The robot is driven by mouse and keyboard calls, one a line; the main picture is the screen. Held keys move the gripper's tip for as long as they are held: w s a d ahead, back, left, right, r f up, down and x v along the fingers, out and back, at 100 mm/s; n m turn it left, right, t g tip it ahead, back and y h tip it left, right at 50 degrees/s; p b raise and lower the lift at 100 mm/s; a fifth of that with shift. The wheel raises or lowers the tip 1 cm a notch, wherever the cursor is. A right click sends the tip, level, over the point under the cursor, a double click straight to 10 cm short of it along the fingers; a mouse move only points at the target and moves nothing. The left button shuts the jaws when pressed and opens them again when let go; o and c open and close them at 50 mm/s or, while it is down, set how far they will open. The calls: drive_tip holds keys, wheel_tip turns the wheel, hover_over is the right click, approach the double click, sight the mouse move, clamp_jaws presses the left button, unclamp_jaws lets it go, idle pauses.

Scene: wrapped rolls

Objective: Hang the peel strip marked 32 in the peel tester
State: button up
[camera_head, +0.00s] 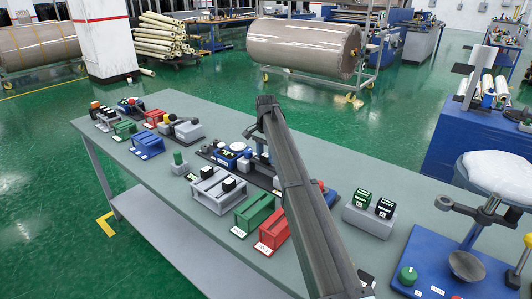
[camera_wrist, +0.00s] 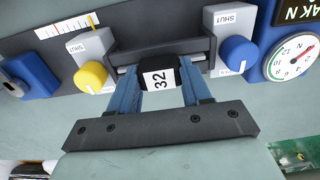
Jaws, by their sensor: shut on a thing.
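The peel strip marked 32 (camera_wrist: 158,79) shows in the wrist view as a black piece with a white label. My gripper (camera_wrist: 164,86) has its two blue fingers on either side of it and is shut on it. The peel tester (camera_wrist: 190,48) lies right behind the strip, with a dark clamp and metal bar. I cannot tell whether the strip touches the bar. The tester has a yellow knob (camera_wrist: 90,76) and a blue knob (camera_wrist: 238,54). In the head view, my arm hides much of my gripper (camera_head: 256,150), and the strip cannot be made out.
The tester also carries a round dial (camera_wrist: 291,58) and a ruled scale (camera_wrist: 68,25). The bench's front left is clear.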

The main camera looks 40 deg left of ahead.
drive_tip(key=o, duration=1.1)
wheel_tip(320, 180, up, 14)
drive_tip(key=shift+f, duration=0.1)
idle(0.5)
